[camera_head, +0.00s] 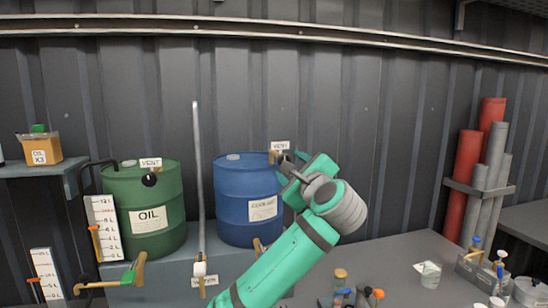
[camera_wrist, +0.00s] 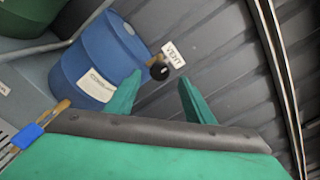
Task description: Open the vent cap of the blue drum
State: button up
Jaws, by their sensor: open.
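The blue drum (camera_head: 236,195), with a label reading COOLANT, stands on a grey bench left of my arm. It also shows tilted in the wrist view (camera_wrist: 90,62). Its black round vent cap (camera_wrist: 159,72) is at the drum's upper edge beside a white VENT sign (camera_wrist: 174,54). In the head view the VENT sign (camera_head: 280,146) shows, but my gripper (camera_head: 296,160) largely hides the cap. In the wrist view my gripper (camera_wrist: 160,78) is open and empty, its fingertips apart. The cap appears between and beyond them; I see no contact.
A green OIL drum (camera_head: 140,218) with its own VENT sign stands to the left. A grey upright pipe (camera_head: 198,170) rises between the drums. A corrugated wall is close behind. Red and grey tubes (camera_head: 463,185) stand in a rack at right; small items lie on the lower-right bench.

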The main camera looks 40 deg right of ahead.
aim_at(279, 155)
jog(key=x, duration=1)
jog(key=shift+w+a, duration=0.15)
jog(key=shift+w, duration=0.05)
jog(key=shift+s, duration=0.1)
jog(key=c, duration=1)
